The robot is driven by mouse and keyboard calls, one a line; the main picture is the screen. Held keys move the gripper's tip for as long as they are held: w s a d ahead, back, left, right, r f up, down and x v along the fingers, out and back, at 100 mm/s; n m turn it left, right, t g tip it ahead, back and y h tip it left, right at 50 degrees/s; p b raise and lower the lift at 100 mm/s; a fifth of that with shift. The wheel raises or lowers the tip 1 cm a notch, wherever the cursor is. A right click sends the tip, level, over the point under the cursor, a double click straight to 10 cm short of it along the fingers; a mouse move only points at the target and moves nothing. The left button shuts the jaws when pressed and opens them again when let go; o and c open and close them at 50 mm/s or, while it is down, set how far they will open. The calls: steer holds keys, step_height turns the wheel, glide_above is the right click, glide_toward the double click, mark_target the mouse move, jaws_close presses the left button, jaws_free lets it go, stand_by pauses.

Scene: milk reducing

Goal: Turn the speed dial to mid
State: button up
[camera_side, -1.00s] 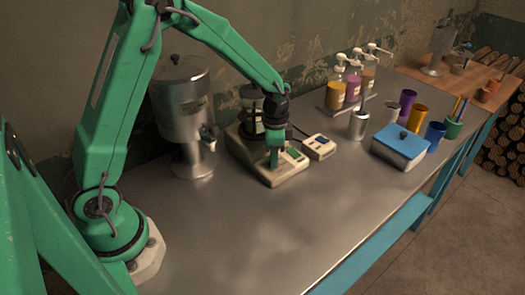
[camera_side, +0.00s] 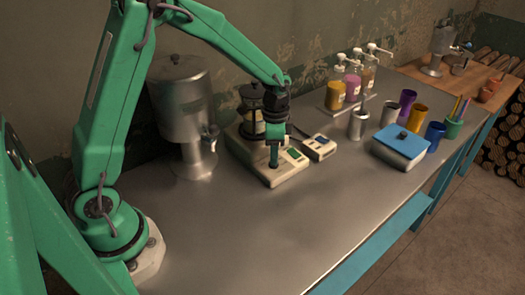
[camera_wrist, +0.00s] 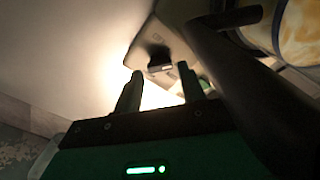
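The cream stirrer base (camera_side: 283,177) stands on the steel table, with a small green display (camera_side: 294,154) on its sloped front. My gripper (camera_side: 273,162) points down at that front, left of the display. The dial cannot be made out there behind my fingers. In the wrist view my gripper (camera_wrist: 159,72) is open, with a clear gap between its two fingers. A small dark knob with a pale face, seemingly the speed dial (camera_wrist: 158,56), shows on the cream panel just beyond the fingertips, in line with the gap. Contact cannot be told, and its setting is not readable.
A glass jar (camera_side: 251,122) stands on the base behind my gripper. A steel urn (camera_side: 182,112) is to the left. A small cream box (camera_side: 319,147) sits to the right, with a blue-lidded container (camera_side: 401,145) beyond. The front table is clear.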

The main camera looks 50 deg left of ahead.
steer(key=shift+r, duration=3)
